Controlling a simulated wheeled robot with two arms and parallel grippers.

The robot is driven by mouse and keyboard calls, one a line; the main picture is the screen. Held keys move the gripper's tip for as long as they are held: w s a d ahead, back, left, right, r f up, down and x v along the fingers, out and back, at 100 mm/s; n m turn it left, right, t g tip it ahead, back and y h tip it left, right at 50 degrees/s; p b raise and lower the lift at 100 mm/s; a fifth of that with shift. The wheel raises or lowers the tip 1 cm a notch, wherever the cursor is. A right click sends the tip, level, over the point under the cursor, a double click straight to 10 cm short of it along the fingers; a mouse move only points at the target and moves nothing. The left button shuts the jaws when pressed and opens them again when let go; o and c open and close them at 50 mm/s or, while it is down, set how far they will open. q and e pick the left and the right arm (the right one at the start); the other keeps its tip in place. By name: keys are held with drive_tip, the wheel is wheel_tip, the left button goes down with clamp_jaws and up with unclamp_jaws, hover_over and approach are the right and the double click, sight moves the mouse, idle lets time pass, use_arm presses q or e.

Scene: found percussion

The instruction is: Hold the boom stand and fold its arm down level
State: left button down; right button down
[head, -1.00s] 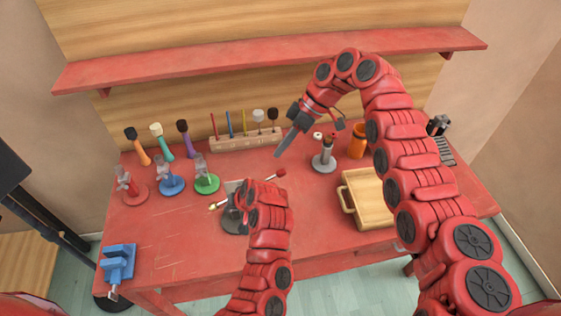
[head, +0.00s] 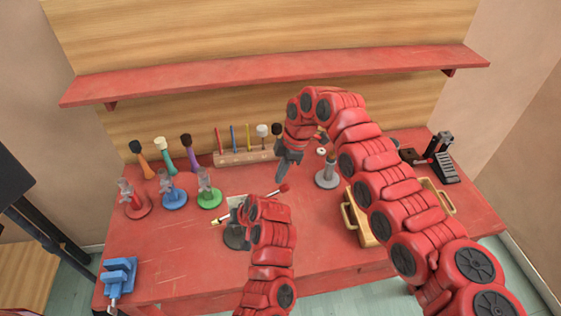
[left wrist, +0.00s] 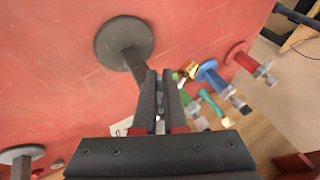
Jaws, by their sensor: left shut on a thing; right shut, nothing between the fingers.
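The boom stand has a dark grey round base (head: 236,239), also in the left wrist view (left wrist: 123,42). Its thin arm slants up to the right in the head view, from a brass-and-white left end (head: 217,222) to a red right tip (head: 284,188). My left gripper (left wrist: 160,88) is shut on the stand's grey post (left wrist: 136,64); in the head view my left arm hides its fingers and the arm's middle. My right gripper (head: 282,172) is shut and empty, pointing down just above the red tip; I cannot tell whether they touch.
Red, blue (head: 174,196) and green (head: 209,196) based stands are at left, with mallets behind. A rack of sticks (head: 245,157) stands at the back. A grey-based holder (head: 327,180), wooden tray (head: 360,228) and black pedal (head: 445,165) are to the right. A blue vise (head: 119,272) is front left.

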sight(284, 185)
use_arm(q)
drive_tip(key=shift+s+d+f, duration=0.1)
drive_tip(key=shift+s+f, duration=0.05)
drive_tip(key=shift+f, duration=0.05)
use_arm(e)
drive_tip(key=shift+w+d+f, duration=0.1)
drive_tip(key=shift+d+f, duration=0.15)
drive_tip(key=shift+f, duration=0.3)
drive_tip(key=shift+d+f, duration=0.25)
drive_tip(key=shift+f, duration=0.25)
drive_tip(key=shift+w+d+f, duration=0.1)
drive_tip(key=shift+d+f, duration=0.3)
drive_tip(key=shift+f, duration=0.15)
drive_tip(key=w+d+f+y, duration=0.1)
drive_tip(key=d+f+y, duration=0.2)
drive_tip(key=f, duration=0.5)
drive_tip(key=shift+d+f+g, duration=0.3)
drive_tip(key=shift+d, duration=0.1)
drive_tip(key=shift+f, duration=0.1)
